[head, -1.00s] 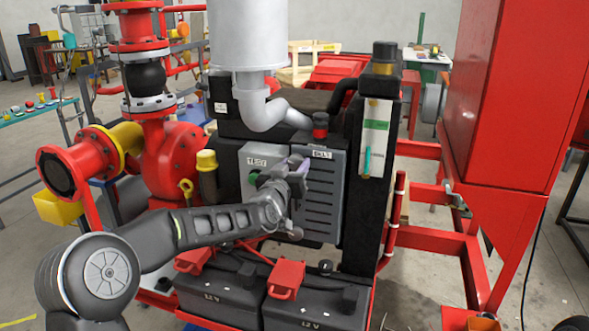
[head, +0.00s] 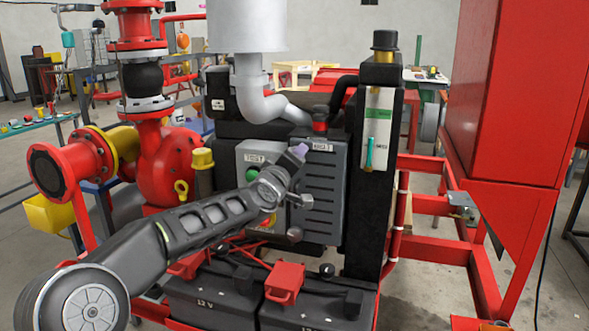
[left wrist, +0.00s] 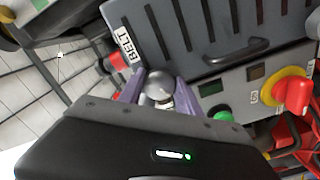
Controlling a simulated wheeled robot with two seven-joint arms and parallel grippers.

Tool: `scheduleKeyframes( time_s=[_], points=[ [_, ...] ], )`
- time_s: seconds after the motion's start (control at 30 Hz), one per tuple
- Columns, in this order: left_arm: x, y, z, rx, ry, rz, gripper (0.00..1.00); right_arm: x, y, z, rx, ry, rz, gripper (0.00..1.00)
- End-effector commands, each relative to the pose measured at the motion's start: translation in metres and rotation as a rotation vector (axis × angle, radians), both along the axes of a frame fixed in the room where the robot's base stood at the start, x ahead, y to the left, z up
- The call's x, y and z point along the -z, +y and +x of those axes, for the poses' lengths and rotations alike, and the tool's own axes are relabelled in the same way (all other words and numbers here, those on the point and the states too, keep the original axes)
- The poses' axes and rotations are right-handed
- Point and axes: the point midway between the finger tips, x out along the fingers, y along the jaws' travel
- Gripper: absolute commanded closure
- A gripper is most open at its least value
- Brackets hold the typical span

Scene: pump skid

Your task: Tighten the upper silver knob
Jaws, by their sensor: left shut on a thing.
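The upper silver knob (left wrist: 158,88) is a rounded metal knob on the grey slatted belt guard (head: 325,190), near its BELT label. In the left wrist view it sits between the two purple fingertips of my left gripper (left wrist: 158,92), which is shut on it. My right gripper is not in view.
A grey TEST control box (head: 255,158) with a green button stands left of the guard. Black batteries (head: 290,312) with red terminal covers lie below. A large red cabinet (head: 515,95) is at the right.

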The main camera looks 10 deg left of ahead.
Motion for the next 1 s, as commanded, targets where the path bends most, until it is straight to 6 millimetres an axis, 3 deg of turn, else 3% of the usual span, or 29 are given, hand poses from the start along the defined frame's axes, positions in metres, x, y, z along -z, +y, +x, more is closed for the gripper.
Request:
scheduleKeyframes(
  time_s=[0.3,1.0],
  points=[
    [0.001,-0.001,0.0,0.001,0.018,-0.299,1.0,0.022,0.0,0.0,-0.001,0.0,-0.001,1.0],
    [-0.002,0.0,0.0,-0.001,0.058,-0.91,1.0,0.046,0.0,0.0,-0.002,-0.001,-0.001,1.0]
  ],
)
